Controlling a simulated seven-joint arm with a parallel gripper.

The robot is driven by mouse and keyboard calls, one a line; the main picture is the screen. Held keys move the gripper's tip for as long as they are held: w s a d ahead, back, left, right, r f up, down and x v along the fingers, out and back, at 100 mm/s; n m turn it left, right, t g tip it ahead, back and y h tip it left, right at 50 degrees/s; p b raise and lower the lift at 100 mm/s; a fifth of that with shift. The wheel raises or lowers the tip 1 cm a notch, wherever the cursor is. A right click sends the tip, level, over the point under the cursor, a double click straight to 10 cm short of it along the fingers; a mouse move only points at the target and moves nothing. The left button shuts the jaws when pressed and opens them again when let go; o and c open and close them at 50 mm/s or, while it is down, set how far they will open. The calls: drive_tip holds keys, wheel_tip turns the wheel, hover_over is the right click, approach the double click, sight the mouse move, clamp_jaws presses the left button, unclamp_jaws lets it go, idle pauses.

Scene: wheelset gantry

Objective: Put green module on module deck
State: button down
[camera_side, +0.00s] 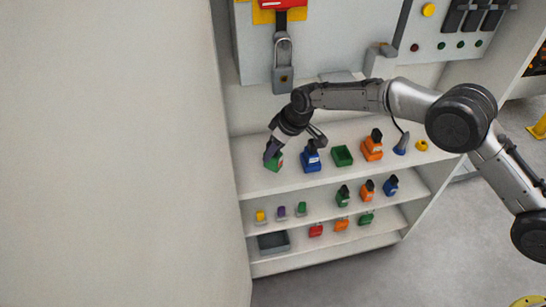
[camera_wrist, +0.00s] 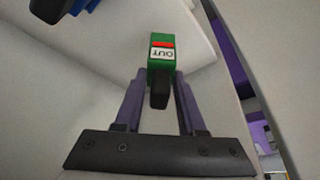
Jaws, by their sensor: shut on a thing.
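The green module (camera_side: 278,163) is at the left end of the top shelf in the side view, tilted. In the wrist view the green module (camera_wrist: 160,46) shows a red stripe, a white label reading "OUT" and a black handle. My gripper (camera_side: 271,153) is shut on it, and in the wrist view the fingers of my gripper (camera_wrist: 160,88) lie on both sides of the handle. I cannot tell whether the module touches the shelf. No part is clearly marked as the module deck; the top shelf (camera_side: 257,178) bears several modules and an empty green tray (camera_side: 342,156).
A blue module (camera_side: 311,160) stands close to the right of my gripper. Further right are an orange module (camera_side: 372,149), a blue item (camera_side: 401,147) and a yellow ring (camera_side: 421,145). Lower shelves hold several small coloured items and a grey bin (camera_side: 273,243).

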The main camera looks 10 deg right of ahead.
sight(273, 158)
drive_tip(key=shift+f, duration=1.55)
drive_tip(key=shift+f, duration=0.15)
drive_tip(key=c, duration=0.5)
unclamp_jaws()
drive_tip(key=v, duration=1.2)
